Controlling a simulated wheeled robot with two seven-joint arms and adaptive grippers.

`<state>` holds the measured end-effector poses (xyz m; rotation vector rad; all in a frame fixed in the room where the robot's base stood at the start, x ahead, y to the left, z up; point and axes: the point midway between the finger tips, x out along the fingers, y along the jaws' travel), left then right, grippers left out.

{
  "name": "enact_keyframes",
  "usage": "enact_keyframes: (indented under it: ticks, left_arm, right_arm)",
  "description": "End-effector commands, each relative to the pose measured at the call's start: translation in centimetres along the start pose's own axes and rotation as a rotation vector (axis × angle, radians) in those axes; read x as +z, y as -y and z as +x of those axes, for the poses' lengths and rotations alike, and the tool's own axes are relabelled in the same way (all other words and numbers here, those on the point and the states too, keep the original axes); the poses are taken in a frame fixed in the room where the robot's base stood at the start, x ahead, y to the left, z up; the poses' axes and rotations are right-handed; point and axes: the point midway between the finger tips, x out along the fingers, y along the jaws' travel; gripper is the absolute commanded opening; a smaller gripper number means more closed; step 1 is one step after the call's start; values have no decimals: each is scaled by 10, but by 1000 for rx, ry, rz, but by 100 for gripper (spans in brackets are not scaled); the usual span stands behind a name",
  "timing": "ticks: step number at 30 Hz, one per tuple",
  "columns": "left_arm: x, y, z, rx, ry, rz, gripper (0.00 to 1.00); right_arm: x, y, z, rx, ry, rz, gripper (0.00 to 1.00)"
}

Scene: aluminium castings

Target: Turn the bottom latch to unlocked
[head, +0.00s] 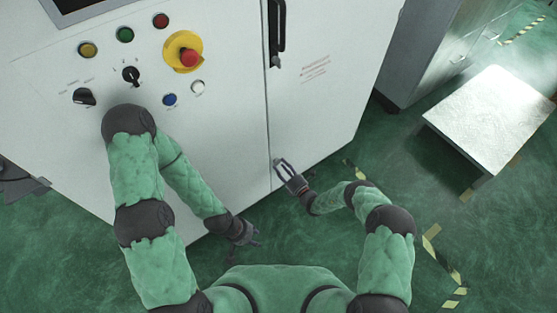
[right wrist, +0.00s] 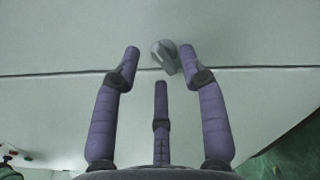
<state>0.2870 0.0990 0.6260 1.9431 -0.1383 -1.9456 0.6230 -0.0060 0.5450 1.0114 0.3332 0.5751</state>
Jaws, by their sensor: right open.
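The bottom latch (right wrist: 163,56) is a small grey knob on the pale cabinet front, beside the dark door seam in the right wrist view. My right gripper (right wrist: 160,62) is open, with two fingers spread to either side of the latch and a third finger below it. No finger visibly touches the latch. In the head view my right gripper (head: 281,166) is at the lower part of the cabinet by the seam and largely hides the latch. My left gripper (head: 251,236) hangs low near the cabinet's bottom edge; its finger opening is too small to tell.
The white cabinet (head: 225,125) carries several buttons, rotary switches and a red emergency stop (head: 189,58) on its left side. A black door handle (head: 276,35) is above. A low metal-topped table (head: 490,115) stands at the right. Green floor with striped tape lies between.

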Motion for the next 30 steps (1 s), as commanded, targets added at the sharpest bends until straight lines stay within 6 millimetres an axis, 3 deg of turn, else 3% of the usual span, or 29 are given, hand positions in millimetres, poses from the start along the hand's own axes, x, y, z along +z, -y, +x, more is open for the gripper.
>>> enact_keyframes:
  ticks: [16, 21, 30]
  left_arm:
    - [0, 0, 0, 0, 1, 0, 40]
    - [0, 0, 0, 0, 1, 0, 40]
    - [0, 0, 0, 0, 1, 0, 40]
  right_arm:
    - [-4, -2, 10, -4, 6, 0, 42]
    - [-4, -3, 10, -3, 6, -1, 0]
    - [-4, -4, 11, 0, 5, -21, 0]
